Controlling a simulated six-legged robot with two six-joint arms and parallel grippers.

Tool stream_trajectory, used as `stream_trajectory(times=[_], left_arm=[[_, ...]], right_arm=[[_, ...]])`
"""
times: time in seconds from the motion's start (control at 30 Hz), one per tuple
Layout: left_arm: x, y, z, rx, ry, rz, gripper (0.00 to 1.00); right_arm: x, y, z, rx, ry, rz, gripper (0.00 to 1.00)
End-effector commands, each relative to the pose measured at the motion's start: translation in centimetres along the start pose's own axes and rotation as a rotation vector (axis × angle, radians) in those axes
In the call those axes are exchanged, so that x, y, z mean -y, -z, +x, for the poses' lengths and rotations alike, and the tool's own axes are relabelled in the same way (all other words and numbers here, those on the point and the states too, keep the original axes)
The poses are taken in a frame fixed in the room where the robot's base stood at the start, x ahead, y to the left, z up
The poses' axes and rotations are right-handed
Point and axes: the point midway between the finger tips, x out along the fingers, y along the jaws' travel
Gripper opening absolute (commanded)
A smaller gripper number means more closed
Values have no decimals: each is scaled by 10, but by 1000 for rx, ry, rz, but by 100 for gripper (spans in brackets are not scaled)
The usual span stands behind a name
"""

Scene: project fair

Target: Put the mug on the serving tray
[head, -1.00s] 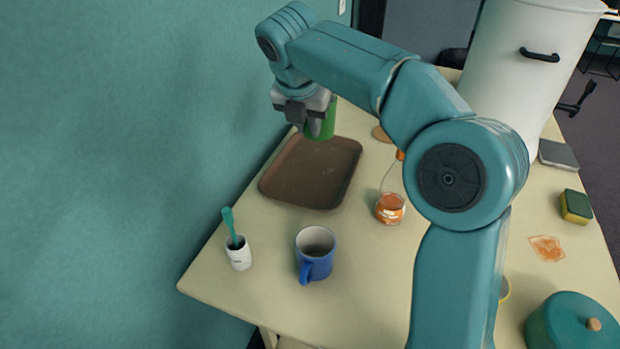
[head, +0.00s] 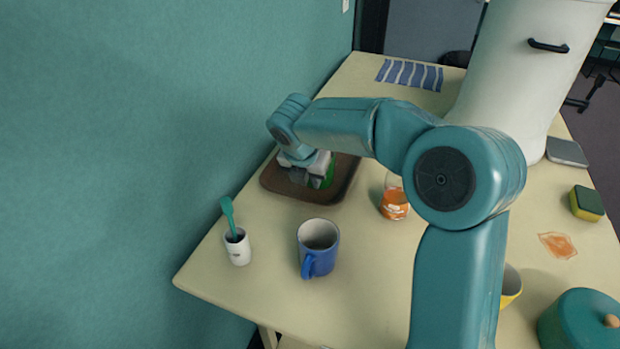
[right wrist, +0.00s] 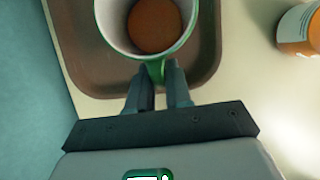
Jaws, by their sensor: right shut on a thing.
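A green mug (head: 330,171) is at the brown serving tray (head: 340,192), mostly hidden behind my right gripper (head: 307,181) in the head view. In the right wrist view the mug (right wrist: 188,42) shows from above with a white inside and a brown round area at its bottom. My right gripper (right wrist: 157,84) is shut on its green handle. The mug is over the tray (right wrist: 80,62); I cannot tell whether it touches the surface. A blue mug (head: 318,250) stands upright on the table, in front of the tray. My left gripper is not in view.
A white cup with a teal brush (head: 237,249) stands left of the blue mug. An orange-filled jar (head: 394,206) stands right of the tray. A large white container (head: 505,85), sponge (head: 585,205) and teal pot (head: 580,325) are at the right. The wall borders the table's left.

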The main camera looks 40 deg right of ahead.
Motion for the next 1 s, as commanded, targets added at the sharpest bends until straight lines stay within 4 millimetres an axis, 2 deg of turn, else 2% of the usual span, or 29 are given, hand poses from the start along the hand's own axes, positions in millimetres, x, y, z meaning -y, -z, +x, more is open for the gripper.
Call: stream_trajectory(times=[0.23, 0.27, 0.3, 0.33, 0.67, 0.77, 1.0], left_arm=[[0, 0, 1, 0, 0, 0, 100], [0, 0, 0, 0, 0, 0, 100], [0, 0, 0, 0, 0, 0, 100], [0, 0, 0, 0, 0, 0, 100], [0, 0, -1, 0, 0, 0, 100], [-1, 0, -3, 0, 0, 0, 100], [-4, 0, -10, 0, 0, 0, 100]], right_arm=[[0, 1, 2, 0, 0, -1, 0], [0, 1, 2, -1, 1, -1, 29], [0, 1, 1, -1, 1, -1, 42], [0, 1, 1, -1, 1, -1, 44], [0, 0, -3, -1, 0, 0, 44], [-1, -1, -17, 0, -2, 0, 44], [-1, -1, -74, 1, -5, -1, 44]])
